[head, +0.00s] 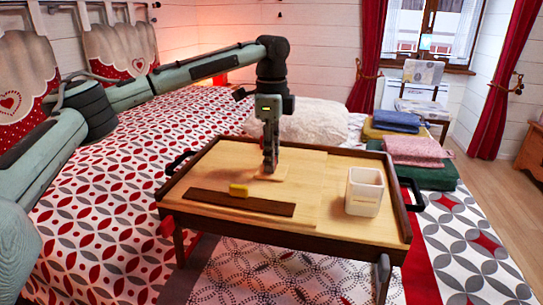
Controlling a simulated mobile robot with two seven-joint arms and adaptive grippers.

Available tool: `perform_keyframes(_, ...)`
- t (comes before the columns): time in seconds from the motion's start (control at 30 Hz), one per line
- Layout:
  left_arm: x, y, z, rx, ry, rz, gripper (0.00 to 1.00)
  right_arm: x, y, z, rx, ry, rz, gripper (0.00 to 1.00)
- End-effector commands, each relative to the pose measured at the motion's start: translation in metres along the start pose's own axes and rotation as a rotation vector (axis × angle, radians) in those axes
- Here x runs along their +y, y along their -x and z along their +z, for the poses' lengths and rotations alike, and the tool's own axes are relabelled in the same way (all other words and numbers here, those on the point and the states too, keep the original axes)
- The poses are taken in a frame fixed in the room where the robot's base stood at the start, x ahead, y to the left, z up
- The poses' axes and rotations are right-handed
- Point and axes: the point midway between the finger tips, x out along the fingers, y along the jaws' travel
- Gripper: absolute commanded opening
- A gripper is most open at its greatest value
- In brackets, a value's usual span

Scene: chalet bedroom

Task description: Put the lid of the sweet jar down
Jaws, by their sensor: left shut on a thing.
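The sweet jar (364,194) is a white, square, open-topped container standing upright at the right of the wooden bed tray. My left gripper (269,168) points straight down over the back middle of the tray, left of the jar. It is shut on a small, flat, light-wood piece, which looks like the lid (281,175). The lid is low over the tray, and I cannot tell whether it touches the surface. The inside of the jar is mostly hidden by its walls. My right gripper is out of view.
The bed tray (330,230) has dark raised edges and side handles. Folded blankets (415,150) lie behind right, and a white fluffy cushion (304,122) behind. The tray's front right is clear.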

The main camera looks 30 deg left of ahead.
Motion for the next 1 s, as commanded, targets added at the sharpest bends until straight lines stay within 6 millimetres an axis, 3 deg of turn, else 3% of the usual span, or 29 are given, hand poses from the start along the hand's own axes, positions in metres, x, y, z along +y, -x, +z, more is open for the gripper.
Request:
perform_keyframes(0.27, 0.0, -0.004, 0.0, 0.0, 0.0, 0.001, 0.03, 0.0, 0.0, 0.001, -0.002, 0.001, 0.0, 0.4)
perform_keyframes(0.3, 0.0, -0.003, 0.0, 0.0, 0.0, 0.0, 0.3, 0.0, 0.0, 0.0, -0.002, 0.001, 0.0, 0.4)
perform_keyframes(0.43, 0.0, -0.002, 0.0, 0.0, 0.0, 0.0, 0.46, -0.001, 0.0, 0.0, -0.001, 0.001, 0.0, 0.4)
perform_keyframes(0.77, 0.0, 0.001, 0.0, 0.0, 0.0, -0.001, 0.46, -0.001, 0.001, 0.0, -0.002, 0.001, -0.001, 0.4)
perform_keyframes(1.0, -0.001, 0.036, -0.001, 0.003, 0.0, -0.004, 0.46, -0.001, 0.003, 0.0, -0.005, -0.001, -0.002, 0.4)
